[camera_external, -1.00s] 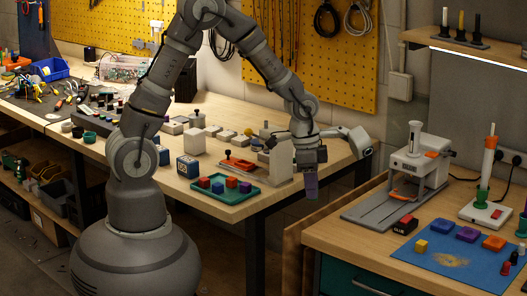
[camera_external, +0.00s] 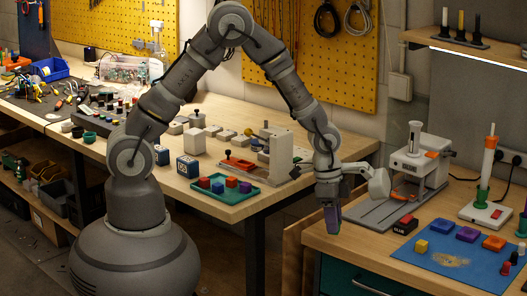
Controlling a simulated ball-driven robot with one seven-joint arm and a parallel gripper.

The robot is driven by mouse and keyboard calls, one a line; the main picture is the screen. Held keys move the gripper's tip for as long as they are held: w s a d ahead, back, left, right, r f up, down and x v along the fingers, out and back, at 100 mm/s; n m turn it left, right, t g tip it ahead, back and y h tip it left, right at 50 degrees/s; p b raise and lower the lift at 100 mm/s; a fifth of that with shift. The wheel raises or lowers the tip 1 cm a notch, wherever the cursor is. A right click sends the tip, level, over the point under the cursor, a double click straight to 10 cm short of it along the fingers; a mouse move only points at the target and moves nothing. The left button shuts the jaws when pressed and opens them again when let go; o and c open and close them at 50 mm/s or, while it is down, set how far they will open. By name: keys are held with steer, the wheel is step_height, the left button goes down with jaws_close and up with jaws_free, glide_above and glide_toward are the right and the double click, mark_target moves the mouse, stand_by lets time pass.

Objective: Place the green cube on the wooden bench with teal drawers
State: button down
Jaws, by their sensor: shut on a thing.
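My gripper (camera_external: 331,222) points down over the left part of the wooden bench with teal drawers (camera_external: 350,243), near its left edge. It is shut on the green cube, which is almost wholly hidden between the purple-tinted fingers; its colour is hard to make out. The fingertips look close to the bench top, but I cannot tell whether anything touches it. A teal drawer front (camera_external: 345,277) shows below the bench top. No other green cube shows clearly.
On this bench stand a grey-white machine (camera_external: 419,165), a small red-black block (camera_external: 405,225) and a blue mat (camera_external: 465,262) with coloured pieces. A green tray (camera_external: 232,198) with several cubes is on the other table. Bare wood lies in front of my gripper.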

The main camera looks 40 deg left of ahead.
steer(key=b, duration=0.2)
glide_above(389, 246)
steer(key=shift+a+f, duration=0.35)
steer(key=shift+f, duration=0.45)
step_height(389, 246, down, 4)
steer(key=shift+r+b, duration=0.2)
steer(key=shift+b, duration=0.45)
steer(key=shift+r, duration=0.15)
steer(key=c, duration=0.9)
jaws_free()
steer(key=shift+c, duration=0.2)
step_height(389, 246, up, 12)
steer(key=a+p, duration=0.1)
steer(key=p, duration=0.2)
steer(key=shift+s+a, duration=0.35)
steer(key=shift+s, duration=0.05)
